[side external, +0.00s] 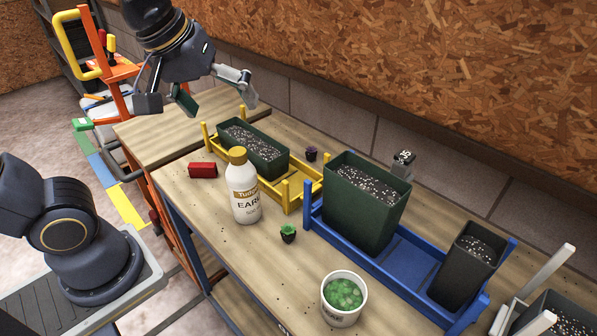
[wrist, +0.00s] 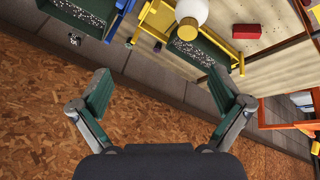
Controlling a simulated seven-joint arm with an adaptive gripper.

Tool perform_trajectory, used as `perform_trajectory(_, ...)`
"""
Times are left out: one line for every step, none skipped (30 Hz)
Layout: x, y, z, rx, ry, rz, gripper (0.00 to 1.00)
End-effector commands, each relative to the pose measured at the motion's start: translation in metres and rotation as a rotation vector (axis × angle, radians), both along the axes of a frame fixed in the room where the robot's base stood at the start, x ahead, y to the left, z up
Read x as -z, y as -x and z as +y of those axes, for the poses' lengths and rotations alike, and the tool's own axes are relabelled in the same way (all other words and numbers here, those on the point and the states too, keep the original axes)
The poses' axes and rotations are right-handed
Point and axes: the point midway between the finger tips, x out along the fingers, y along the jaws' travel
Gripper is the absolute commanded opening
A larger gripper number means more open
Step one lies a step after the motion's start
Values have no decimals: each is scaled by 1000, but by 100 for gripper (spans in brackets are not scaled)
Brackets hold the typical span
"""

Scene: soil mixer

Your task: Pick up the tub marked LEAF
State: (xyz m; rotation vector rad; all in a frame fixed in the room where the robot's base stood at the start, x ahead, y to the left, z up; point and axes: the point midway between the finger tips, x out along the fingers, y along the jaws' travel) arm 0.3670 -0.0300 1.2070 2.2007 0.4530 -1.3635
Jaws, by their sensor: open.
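A round white tub (side external: 343,296) with green contents stands at the front edge of the table in the side external view. Its dark label is partly visible, and I cannot read the word on it. The tub is not in the wrist view. My gripper (side external: 218,98) is open and empty, high above the far left end of the table, well apart from the tub. The wrist view also shows my gripper (wrist: 165,95) with its two fingers spread wide and nothing between them.
A white bottle (side external: 245,199) with a yellow cap stands left of the tub. A small green plant (side external: 288,233) sits between them. A yellow rack (side external: 288,196) and a blue rack (side external: 414,258) hold dark planters of soil behind. A red block (side external: 203,170) lies at left.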

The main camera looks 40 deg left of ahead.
Motion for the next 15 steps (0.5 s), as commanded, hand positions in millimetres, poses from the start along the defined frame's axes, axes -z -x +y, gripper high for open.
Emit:
perform_trajectory(2, -15, -21, -18, 21, 35, 100)
perform_trajectory(3, -24, -34, -34, 32, 52, 100)
perform_trajectory(7, -34, -53, -50, 45, 77, 100)
perform_trajectory(11, -41, -70, -58, 51, 97, 100)
perform_trajectory(16, -46, -88, -60, 53, 119, 100)
perform_trajectory(25, -52, -112, -58, 52, 148, 100)
perform_trajectory(33, -54, -131, -50, 48, 170, 100)
perform_trajectory(41, -55, -149, -38, 41, 191, 100)
perform_trajectory(53, -54, -172, -13, 27, 218, 100)
perform_trajectory(62, -52, -188, 11, 15, 236, 100)
perform_trajectory(71, -49, -202, 39, 0, 255, 100)
perform_trajectory(82, -43, -219, 81, -20, 277, 100)
perform_trajectory(91, -38, -229, 110, -35, 292, 100)
perform_trajectory(98, -33, -238, 136, -49, 307, 100)
perform_trajectory(107, -25, -247, 162, -65, 325, 100)
